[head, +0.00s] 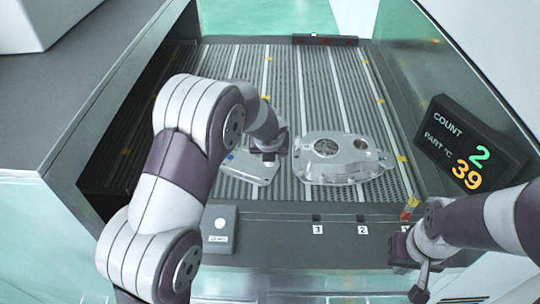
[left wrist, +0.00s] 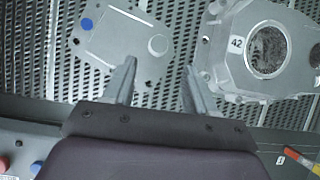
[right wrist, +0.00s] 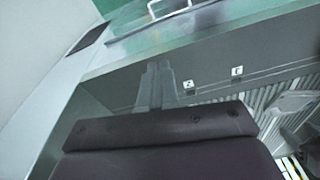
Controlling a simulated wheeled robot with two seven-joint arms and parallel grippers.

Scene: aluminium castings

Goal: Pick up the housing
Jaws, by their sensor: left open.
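The housing (head: 345,158) is a silver casting with a round opening, lying on the slatted conveyor bed. In the left wrist view the housing (left wrist: 262,50) is at the upper right, marked 42. A flat silver cover plate (head: 250,167) with a blue dot lies to its left; it also shows in the left wrist view (left wrist: 120,42). My left gripper (head: 272,152) is open and empty, over the right end of the plate, left of the housing. In its wrist view the fingers (left wrist: 160,82) are spread apart. My right gripper (head: 419,292) is shut and empty, in front of the bed's edge (right wrist: 156,72).
A display (head: 468,145) reading count 2 and 39 stands at the right. Number labels (head: 318,229) line the front ledge. The bed behind the castings is clear.

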